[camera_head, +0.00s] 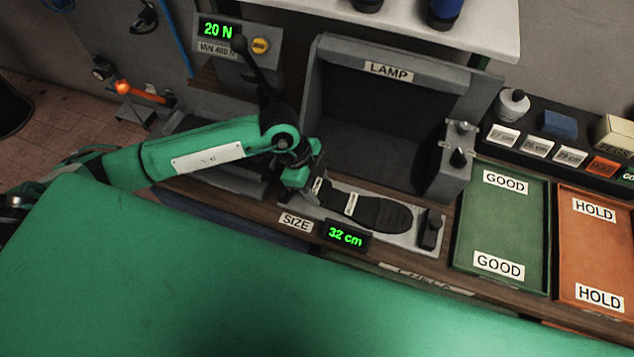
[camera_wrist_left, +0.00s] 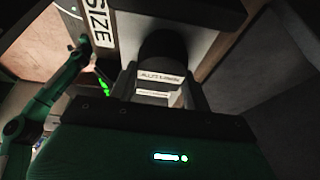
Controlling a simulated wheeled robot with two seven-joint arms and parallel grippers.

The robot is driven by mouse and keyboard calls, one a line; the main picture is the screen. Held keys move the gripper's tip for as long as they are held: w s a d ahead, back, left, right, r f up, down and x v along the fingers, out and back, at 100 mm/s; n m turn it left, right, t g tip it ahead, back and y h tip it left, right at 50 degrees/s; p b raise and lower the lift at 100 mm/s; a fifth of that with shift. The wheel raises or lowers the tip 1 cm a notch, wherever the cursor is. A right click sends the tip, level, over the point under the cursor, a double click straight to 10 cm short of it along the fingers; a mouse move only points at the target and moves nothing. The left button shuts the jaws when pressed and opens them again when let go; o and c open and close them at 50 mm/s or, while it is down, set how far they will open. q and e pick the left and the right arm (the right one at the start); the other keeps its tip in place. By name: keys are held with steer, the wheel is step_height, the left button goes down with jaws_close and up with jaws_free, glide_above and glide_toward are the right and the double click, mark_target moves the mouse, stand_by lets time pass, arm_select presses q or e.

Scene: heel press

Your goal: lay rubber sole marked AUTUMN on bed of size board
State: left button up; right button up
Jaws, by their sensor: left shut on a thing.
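A black rubber sole (camera_head: 381,214) lies lengthwise along the pale bed of the size board (camera_head: 405,238), beside the dark stop block at the right end. It bears white labels whose lettering is too small to read in the head view. My left gripper (camera_head: 304,183) is at the sole's left end and shut on it. In the left wrist view the sole (camera_wrist_left: 168,50) runs away from the jaws, with two white labels near them; their print is blurred. The size display (camera_head: 345,236) reads 32 cm. My right gripper cannot be made out.
The lamp box (camera_head: 388,70) stands open behind the board. A press display (camera_head: 217,28) reads 20 N. The green GOOD tray (camera_head: 500,225) and the orange HOLD tray (camera_head: 596,250) are empty at right. Small blocks and labels (camera_head: 537,146) line the rack behind them.

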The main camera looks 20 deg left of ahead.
arm_select(q)
steer(key=o, duration=1.7)
steer(key=shift+c, duration=0.2)
steer(key=shift+r+p, duration=1.3)
steer(key=shift+r, duration=0.15)
steer(key=shift+r+p, duration=1.75)
steer(key=shift+r, duration=0.3)
steer(key=shift+f, duration=0.1)
